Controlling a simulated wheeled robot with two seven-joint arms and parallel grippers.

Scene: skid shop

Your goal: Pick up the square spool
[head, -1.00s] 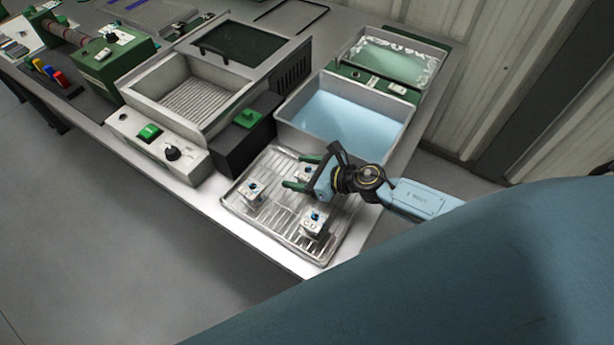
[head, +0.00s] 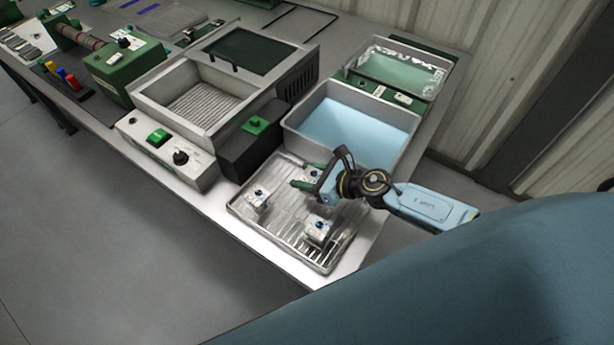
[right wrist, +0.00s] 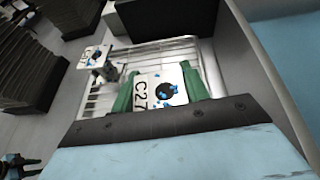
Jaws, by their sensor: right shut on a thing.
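Several small white and metal square-topped spools with blue marks are at the wire rack tray (head: 283,250). My right gripper (head: 303,177) is over the tray's far right part, shut on one spool (head: 313,174). In the right wrist view the held spool (right wrist: 147,92), marked "C27", sits between the green fingers. Its lower part is hidden, and I cannot tell whether it is clear of the rack. A second spool (head: 257,197) stands at the tray's left, a third (head: 318,231) nearer the front. From the head view I cannot tell how their shapes differ. My left gripper is out of view.
A grey basin of blue liquid (head: 350,125) stands right behind the tray. A black box with a green button (head: 254,140) and an open metal bath (head: 205,97) stand to the left. A clear tub (head: 400,68) is at the back right. The bench front edge is close.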

